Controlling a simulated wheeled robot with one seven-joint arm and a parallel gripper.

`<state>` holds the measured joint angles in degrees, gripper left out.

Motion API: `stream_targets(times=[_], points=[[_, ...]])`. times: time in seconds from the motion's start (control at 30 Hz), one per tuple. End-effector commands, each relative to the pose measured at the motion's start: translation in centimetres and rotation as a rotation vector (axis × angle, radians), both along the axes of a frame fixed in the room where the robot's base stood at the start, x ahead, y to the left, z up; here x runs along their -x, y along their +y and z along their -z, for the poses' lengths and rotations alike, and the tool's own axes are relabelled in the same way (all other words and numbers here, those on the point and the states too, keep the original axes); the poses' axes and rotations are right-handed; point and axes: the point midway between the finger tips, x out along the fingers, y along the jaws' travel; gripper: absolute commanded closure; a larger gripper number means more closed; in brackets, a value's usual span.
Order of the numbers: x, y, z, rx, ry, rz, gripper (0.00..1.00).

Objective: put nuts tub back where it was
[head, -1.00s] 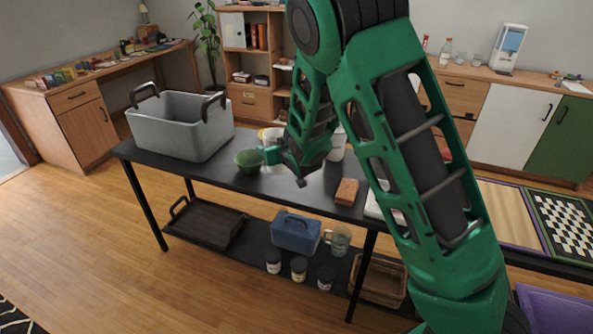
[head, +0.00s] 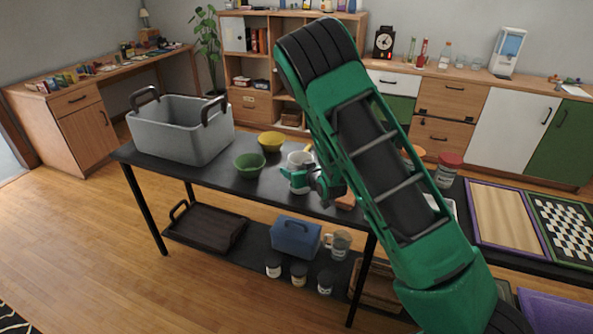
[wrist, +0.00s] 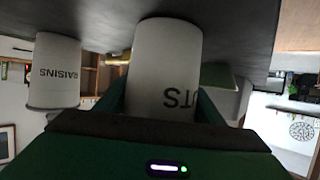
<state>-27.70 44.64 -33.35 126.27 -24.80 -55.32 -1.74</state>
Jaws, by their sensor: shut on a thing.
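The nuts tub is a white cylinder (head: 300,159) at the middle of the dark table in the head view. My gripper (head: 300,180) is shut on it from the front. In the wrist view, which is upside down, the tub (wrist: 167,65) fills the space between my fingers, and its dark letters "UTS" show. Its base is close to the tabletop; I cannot tell whether it touches. A similar white tub marked RAISINS (wrist: 55,72) stands apart from it, at the left of the wrist view. My arm hides part of the table in the head view.
A green bowl (head: 249,166) and a yellow bowl (head: 270,141) stand left of the held tub. A grey bin (head: 175,135) is at the table's left end.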

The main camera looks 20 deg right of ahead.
Motion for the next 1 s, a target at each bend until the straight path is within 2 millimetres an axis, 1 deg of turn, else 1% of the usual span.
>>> stream_targets(times=[0.3, 0.33, 0.37, 0.4, 0.7, 0.77, 0.87, 1.0], points=[[0.0, 0.0, 0.1, 0.000, -0.001, 0.000, 0.70], [0.0, 0.0, 0.1, 0.000, -0.001, 0.000, 0.31], [0.0, 0.0, 0.1, 0.000, -0.001, 0.000, 0.24], [0.0, 0.0, 0.1, 0.000, -0.001, 0.000, 0.19], [0.0, 0.0, 0.0, 0.000, -0.001, 0.000, 0.19], [0.2, -0.1, -0.1, -0.001, -0.001, 0.001, 0.19], [1.2, -0.3, -0.6, -0.002, -0.001, 0.003, 0.19], [3.5, -0.7, -1.5, -0.003, 0.000, 0.004, 0.19]])
